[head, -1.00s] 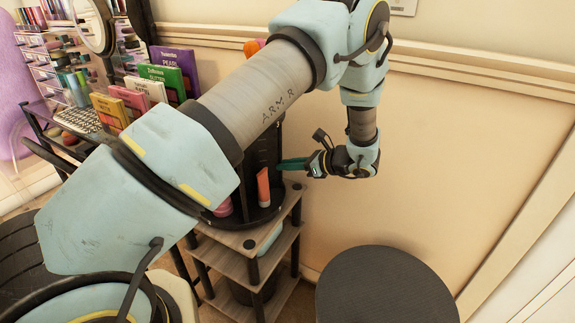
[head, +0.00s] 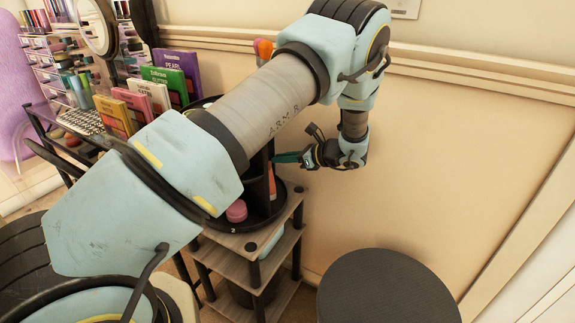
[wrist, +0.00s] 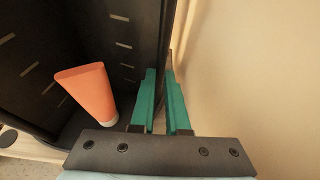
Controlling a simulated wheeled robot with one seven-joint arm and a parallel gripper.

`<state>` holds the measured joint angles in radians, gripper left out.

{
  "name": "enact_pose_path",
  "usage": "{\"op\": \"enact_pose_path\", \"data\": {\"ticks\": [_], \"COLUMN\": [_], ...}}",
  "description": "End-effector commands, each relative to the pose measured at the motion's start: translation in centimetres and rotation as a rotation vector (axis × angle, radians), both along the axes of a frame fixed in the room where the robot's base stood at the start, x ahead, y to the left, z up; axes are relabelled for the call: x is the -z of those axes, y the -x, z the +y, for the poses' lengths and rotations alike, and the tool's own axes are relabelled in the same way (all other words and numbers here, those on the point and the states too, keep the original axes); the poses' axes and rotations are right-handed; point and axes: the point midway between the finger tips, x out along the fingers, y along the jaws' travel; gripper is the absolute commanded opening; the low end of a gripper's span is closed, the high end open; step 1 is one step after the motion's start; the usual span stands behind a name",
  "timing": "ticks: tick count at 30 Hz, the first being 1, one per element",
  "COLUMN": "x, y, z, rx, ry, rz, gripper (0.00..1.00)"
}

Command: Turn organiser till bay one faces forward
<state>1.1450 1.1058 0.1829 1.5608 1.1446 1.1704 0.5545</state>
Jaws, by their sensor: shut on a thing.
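The organiser (head: 262,217) is a black round turntable with upright dark panels, standing on the top shelf of a small rack; my arm hides much of it in the head view. A small mark that looks like a 2 shows on its front rim. A pink round jar (head: 236,211) and an orange tube (head: 272,182) stand in it, and the tube also shows in the wrist view (wrist: 88,90). My gripper (head: 281,158) is at the organiser's right side. In the wrist view its teal fingers (wrist: 160,78) are shut on the edge of a dark upright panel (wrist: 140,25).
A round dark stool (head: 387,290) stands in front at the right. The wall (head: 450,150) is close behind my gripper. At left, a desk holds colourful boxes (head: 130,105), a keyboard (head: 80,121) and a round mirror (head: 97,25).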

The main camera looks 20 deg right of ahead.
Motion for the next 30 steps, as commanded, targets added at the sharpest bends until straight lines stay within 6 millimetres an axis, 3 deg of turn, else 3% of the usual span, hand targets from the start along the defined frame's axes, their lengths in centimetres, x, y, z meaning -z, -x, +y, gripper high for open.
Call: {"op": "enact_pose_path", "data": {"ticks": [2,13,23,30], "x": [-0.1,-0.1,-0.2,-1.6], "y": [-0.2,-0.1,0.2,3.0], "z": [-0.6,-0.4,-0.7,-3.0], "rx": [0.014,0.009,0.009,0.012], "ry": [0.009,0.007,0.006,0.010], "rz": [0.000,0.001,0.000,0.000], "gripper": [0.02,0.44,0.44,0.44]}}
